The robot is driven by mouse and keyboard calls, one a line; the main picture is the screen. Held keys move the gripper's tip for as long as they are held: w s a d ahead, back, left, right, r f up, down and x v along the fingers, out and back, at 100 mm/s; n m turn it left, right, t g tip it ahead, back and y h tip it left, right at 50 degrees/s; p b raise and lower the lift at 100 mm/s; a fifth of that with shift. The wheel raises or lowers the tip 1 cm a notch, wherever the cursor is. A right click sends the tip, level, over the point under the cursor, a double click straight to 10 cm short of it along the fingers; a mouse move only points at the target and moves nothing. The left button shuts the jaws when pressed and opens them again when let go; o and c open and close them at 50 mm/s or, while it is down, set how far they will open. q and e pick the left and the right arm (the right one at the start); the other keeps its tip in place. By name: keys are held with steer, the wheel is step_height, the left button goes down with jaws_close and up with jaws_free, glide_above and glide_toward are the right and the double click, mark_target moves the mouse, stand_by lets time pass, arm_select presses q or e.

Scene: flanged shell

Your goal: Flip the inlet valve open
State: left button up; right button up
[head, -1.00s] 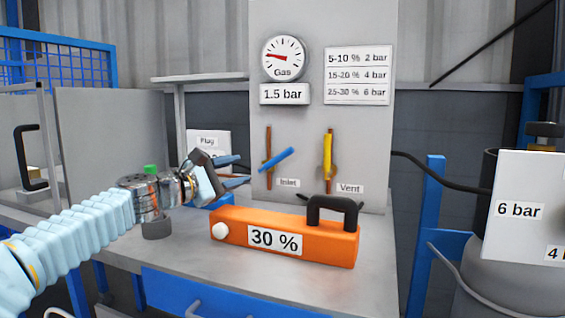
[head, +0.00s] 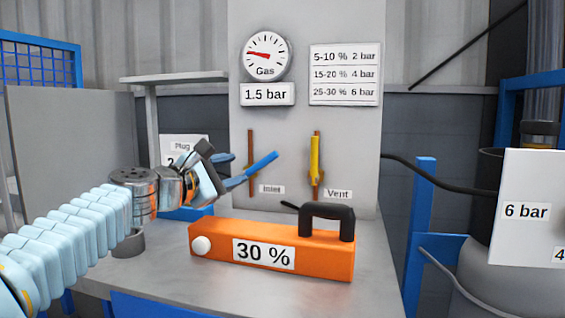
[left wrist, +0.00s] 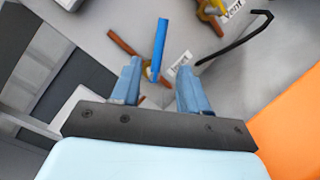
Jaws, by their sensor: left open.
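The inlet valve's blue handle (head: 264,162) slants up to the right across a vertical brown pipe (head: 250,150), above the "Inlet" label (head: 271,189). My left gripper (head: 235,170) is open just left of the handle, its blue fingers pointing at it. In the left wrist view the handle (left wrist: 160,45) appears in the gap between the two fingertips of the left gripper (left wrist: 158,78), nearer the left finger. I cannot tell whether the fingers reach around it or touch it. My right gripper is not in view.
The yellow vent handle (head: 315,155) stands upright along its pipe, to the right. An orange block (head: 330,256) marked 30 %, with a black handle (head: 327,213), lies on the bench below. The gas gauge (head: 265,56) sits above a "1.5 bar" sign (head: 267,94).

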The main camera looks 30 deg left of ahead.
mark_target(263, 162)
arm_select(q)
steer(key=w+p, duration=0.1)
steer(key=w, duration=0.3)
steer(key=w+p, duration=0.1)
steer(key=w, duration=0.3)
steer(key=w+d, duration=0.1)
steer(key=w, duration=0.3)
steer(key=shift+w+d+p, duration=0.1)
steer(key=shift+w+p, duration=0.1)
steer(key=shift+p, duration=0.2)
steer(key=shift+c, duration=0.2)
jaws_close()
